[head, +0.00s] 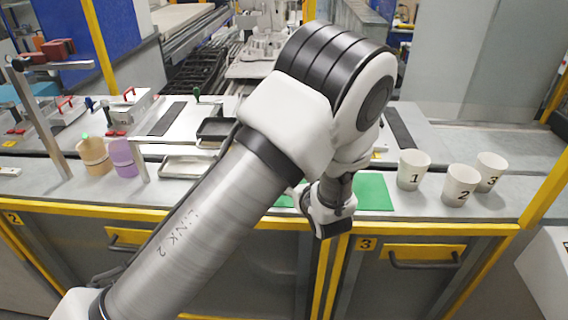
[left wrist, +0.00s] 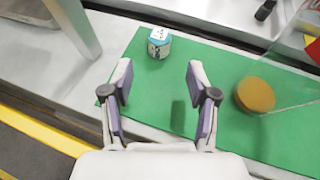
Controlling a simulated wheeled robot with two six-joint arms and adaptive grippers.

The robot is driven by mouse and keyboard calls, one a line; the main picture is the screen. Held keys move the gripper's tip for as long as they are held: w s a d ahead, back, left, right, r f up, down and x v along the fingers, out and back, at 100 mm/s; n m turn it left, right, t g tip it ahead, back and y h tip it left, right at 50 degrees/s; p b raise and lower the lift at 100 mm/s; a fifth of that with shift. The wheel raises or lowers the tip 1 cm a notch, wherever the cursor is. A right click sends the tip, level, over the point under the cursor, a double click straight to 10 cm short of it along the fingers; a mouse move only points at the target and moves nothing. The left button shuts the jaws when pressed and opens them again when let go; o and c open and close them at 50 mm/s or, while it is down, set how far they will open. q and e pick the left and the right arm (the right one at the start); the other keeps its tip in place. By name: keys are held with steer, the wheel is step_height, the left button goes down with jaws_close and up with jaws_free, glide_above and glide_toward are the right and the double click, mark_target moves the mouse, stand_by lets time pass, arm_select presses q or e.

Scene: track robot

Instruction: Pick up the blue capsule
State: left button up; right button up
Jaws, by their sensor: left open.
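In the left wrist view a small white and blue capsule (left wrist: 159,43) stands on the green mat (left wrist: 150,85), near the mat's far edge. It is beyond my left gripper (left wrist: 160,83) and apart from it, roughly in line with the gap. The left gripper's two fingers are spread, with only green mat seen between them. In the head view my left arm crosses the middle and hides the capsule and much of the green mat (head: 374,192). My right gripper is in neither view.
A round orange-brown thing (left wrist: 254,95) is on the mat right of the gripper, with clear, glass-like edges beside it. White cups marked 1 (head: 414,170), 2 (head: 461,185) and 3 (head: 491,172) stand right of the mat. Orange (head: 94,155) and purple (head: 122,158) containers stand left.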

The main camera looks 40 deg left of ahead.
arm_select(q)
steer(key=shift+w+a+f, duration=0.1)
steer(key=shift+w+a, duration=0.2)
steer(key=shift+a, duration=0.1)
steer(key=shift+w+a+p, duration=0.15)
steer(key=shift+a+p, duration=0.05)
steer(key=shift+p, duration=0.2)
steer(key=p+x, duration=0.2)
steer(key=x, duration=0.1)
steer(key=shift+p, duration=0.4)
steer(key=x, duration=0.3)
steer(key=shift+f, duration=0.2)
steer(key=shift+s+d+r, duration=0.1)
steer(key=shift+s+d, duration=0.05)
steer(key=shift+s, duration=0.05)
steer(key=shift+s+d+r, duration=0.1)
steer(key=shift+d+r, duration=0.05)
steer(key=c, duration=1)
